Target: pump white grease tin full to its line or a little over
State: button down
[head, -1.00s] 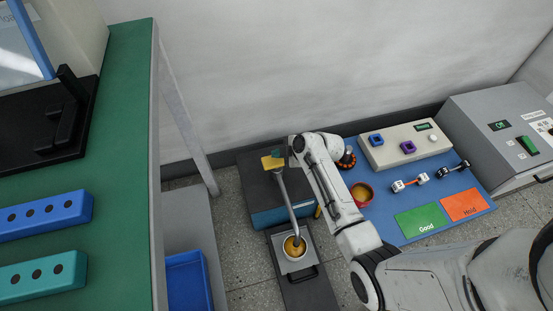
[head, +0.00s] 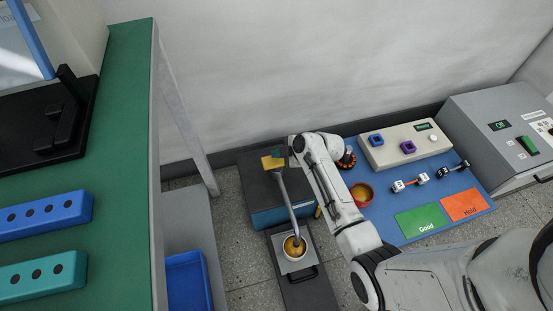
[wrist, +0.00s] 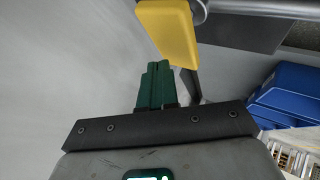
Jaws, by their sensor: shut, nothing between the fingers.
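The white grease tin (head: 295,247) stands on a light plate below the end of the grey pump spout (head: 286,205). Yellow-brown grease shows inside it; the spout covers part of the opening, and I cannot make out the fill line. The pump's yellow handle (head: 270,163) is above the dark pump body (head: 258,187); it also shows large in the wrist view (wrist: 168,32). My gripper (head: 280,152) is beside the handle. Its green fingers (wrist: 156,72) are shut and empty, close to the handle's lower end; I cannot tell whether they touch it.
A red tin (head: 369,199) with yellow-brown contents stands on the blue mat (head: 395,205) at right. A green "Good" card (head: 418,220) and an orange "Hold" card (head: 465,205) lie there. A green-topped bench (head: 125,110) is at left, with a blue bin (head: 188,280) beside it.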

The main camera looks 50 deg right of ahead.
aim_at(278, 161)
jog(key=shift+f+b, duration=0.35)
jog(key=shift+f, duration=0.05)
jog(key=shift+f+b, duration=1.45)
jog(key=shift+f, duration=0.2)
dwell(1.5)
jog(key=shift+r, duration=0.1)
jog(key=shift+r+p, duration=1.6)
jog(key=shift+r, duration=0.35)
jog(key=shift+r, duration=0.15)
notch_tip(278, 161, up, 5)
jog(key=p, duration=0.4)
